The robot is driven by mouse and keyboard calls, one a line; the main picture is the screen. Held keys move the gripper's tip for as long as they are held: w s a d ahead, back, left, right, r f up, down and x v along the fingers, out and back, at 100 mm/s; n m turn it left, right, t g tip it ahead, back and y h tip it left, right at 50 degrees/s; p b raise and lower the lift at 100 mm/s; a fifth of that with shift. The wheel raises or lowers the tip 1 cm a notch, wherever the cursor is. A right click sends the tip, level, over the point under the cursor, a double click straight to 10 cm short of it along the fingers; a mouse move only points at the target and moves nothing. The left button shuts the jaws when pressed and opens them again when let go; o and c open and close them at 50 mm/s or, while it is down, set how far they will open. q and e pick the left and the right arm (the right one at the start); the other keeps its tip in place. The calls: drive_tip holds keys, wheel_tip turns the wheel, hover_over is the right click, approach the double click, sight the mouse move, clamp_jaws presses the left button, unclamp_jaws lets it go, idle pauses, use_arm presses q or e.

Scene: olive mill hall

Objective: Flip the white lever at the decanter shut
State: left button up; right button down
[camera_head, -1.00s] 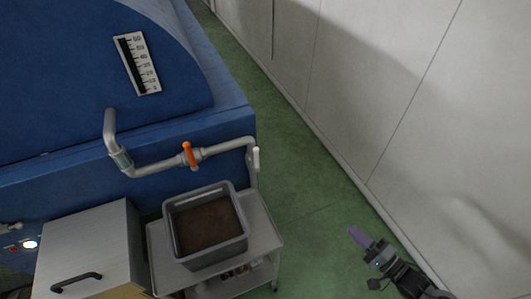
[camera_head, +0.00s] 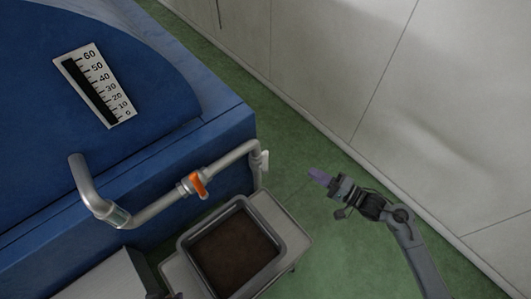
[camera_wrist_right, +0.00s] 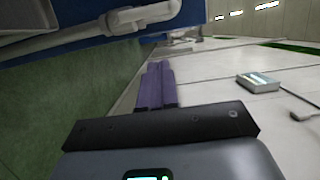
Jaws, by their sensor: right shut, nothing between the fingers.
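A white lever (camera_head: 265,163) sits at the right end of the grey pipe (camera_head: 224,163), by the corner of the blue decanter (camera_head: 150,170). It looks upright beside the pipe's downward end. My right gripper (camera_head: 319,176), with purple fingers, is to the right of the lever and apart from it, over the green floor. Its fingers are shut and empty, pointing left toward the pipe. In the right wrist view the purple fingers (camera_wrist_right: 155,87) lie together, with pale pipework (camera_wrist_right: 130,18) above them. I cannot make out the lever clearly there.
An orange valve handle (camera_head: 197,185) sits on the same pipe. A grey bin (camera_head: 187,246) of brown material stands on a cart (camera_head: 298,238) below. A pale wall (camera_head: 400,130) runs along the right. Green floor (camera_head: 310,215) lies between.

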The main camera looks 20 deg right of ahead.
sight(265, 163)
idle(0.5)
drive_tip(key=s+a+x, duration=0.1)
drive_tip(key=a+x, duration=0.1)
drive_tip(key=x, duration=1)
drive_tip(key=shift+a, duration=0.45)
drive_tip(key=shift+s, duration=0.1)
